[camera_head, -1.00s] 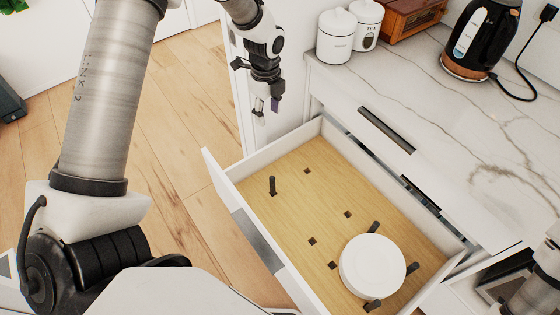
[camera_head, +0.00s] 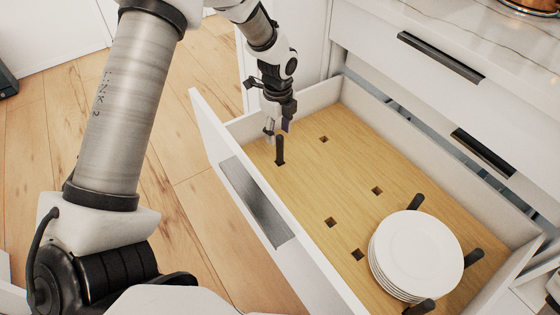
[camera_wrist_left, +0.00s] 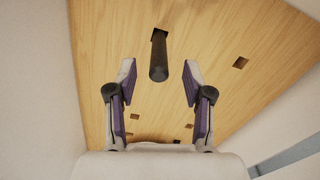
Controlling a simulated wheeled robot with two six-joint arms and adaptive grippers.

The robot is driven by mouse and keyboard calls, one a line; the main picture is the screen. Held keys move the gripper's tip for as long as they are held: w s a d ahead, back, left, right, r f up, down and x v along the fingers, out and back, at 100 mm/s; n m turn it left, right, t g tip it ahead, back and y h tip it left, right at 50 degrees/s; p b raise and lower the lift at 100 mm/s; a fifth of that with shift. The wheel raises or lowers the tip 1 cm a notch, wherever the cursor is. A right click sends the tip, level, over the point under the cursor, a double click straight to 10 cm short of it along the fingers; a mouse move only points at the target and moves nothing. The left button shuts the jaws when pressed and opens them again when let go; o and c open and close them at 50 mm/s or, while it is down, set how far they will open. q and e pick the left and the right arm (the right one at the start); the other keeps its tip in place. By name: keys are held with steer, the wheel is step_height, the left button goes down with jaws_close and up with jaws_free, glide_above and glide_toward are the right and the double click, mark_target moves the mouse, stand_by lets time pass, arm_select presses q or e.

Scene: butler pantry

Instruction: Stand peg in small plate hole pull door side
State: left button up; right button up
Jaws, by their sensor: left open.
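A dark peg (camera_head: 280,150) stands upright in a hole near the front left corner of the open drawer. My left gripper (camera_head: 279,128) is just behind it, pointing down, open and empty. In the left wrist view the peg (camera_wrist_left: 158,62) shows between and slightly ahead of the spread fingertips of my left gripper (camera_wrist_left: 158,78); contact is not visible. A stack of small white plates (camera_head: 418,252) sits at the right, with three pegs around it: one behind (camera_head: 415,202), one at right (camera_head: 474,258), one in front (camera_head: 421,307). My right gripper is out of view.
The wooden drawer floor (camera_head: 350,165) has several empty square holes, such as one near the middle (camera_head: 377,191). The drawer front (camera_head: 250,205) and white side walls surround it. Closed drawers with dark handles (camera_head: 440,57) and a marble counter stand behind.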

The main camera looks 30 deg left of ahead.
mark_target(280, 150)
arm_select(q)
steer(key=shift+s+f, duration=0.1)
steer(key=shift+f, duration=0.55)
steer(key=f, duration=0.2)
steer(key=f+b, duration=0.1)
steer(key=f, duration=0.1)
steer(key=f+b, duration=0.1)
steer(key=f, duration=0.1)
steer(key=shift+d, duration=0.3)
jaws_close()
